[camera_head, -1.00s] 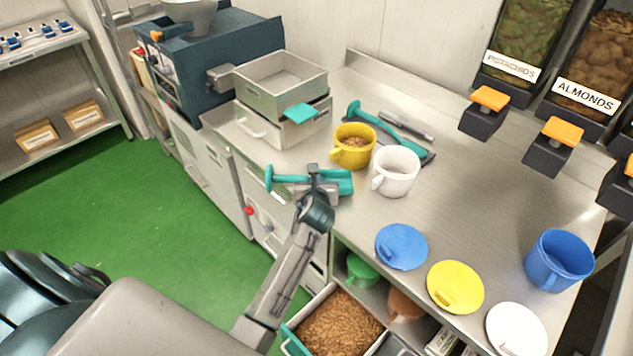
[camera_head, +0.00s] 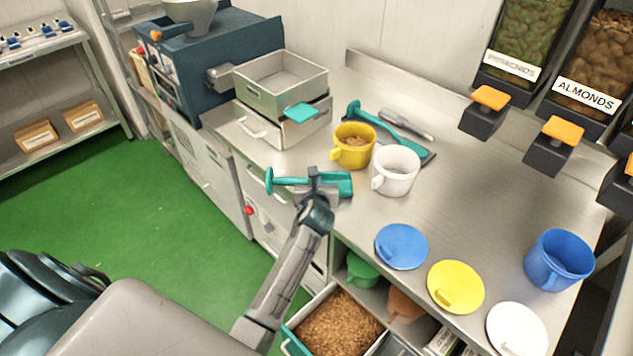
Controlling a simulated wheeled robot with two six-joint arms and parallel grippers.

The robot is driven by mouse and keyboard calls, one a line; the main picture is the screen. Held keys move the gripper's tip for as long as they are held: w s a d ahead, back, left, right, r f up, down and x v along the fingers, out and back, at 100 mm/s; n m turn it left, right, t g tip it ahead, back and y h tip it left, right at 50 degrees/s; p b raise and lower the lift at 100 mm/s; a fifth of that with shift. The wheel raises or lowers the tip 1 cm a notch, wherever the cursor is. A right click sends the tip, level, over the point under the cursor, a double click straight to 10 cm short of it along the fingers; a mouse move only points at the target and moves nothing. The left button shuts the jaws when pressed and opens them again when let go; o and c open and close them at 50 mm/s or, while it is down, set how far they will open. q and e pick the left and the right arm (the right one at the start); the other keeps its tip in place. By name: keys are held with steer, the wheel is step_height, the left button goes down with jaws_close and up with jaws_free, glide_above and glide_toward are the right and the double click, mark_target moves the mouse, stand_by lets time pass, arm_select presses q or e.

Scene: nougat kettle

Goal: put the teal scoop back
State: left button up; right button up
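My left gripper (camera_head: 314,186) is at the front edge of the steel counter and appears shut on the teal scoop (camera_head: 338,183). The scoop lies sideways across the gripper, its handle to the left and its wide end to the right, close to the white mug. The gripper hides the middle of the scoop. An open bin of brown granules (camera_head: 340,322) sits below the counter at the bottom. My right gripper is not in view.
A yellow mug (camera_head: 354,146) and a white mug (camera_head: 396,171) stand just right of the scoop. Stacked metal trays (camera_head: 265,100) stand at the back left. Blue (camera_head: 401,246), yellow (camera_head: 455,287) and white (camera_head: 516,329) lids lie at the front, near a blue mug (camera_head: 559,260). The counter's middle right is clear.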

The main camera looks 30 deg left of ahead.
arm_select(q)
steer(key=o, duration=0.4)
steer(key=shift+o, duration=0.2)
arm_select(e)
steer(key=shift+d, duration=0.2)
arm_select(q)
steer(key=shift+s, duration=0.1)
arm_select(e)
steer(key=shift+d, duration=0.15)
arm_select(q)
steer(key=shift+s+d, duration=0.2)
steer(key=shift+s, duration=0.05)
steer(key=b+v, duration=0.1)
steer(key=v, duration=0.9)
steer(key=shift+r, duration=0.15)
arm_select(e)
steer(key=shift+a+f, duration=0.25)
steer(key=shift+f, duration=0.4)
arm_select(q)
steer(key=shift+s, duration=0.1)
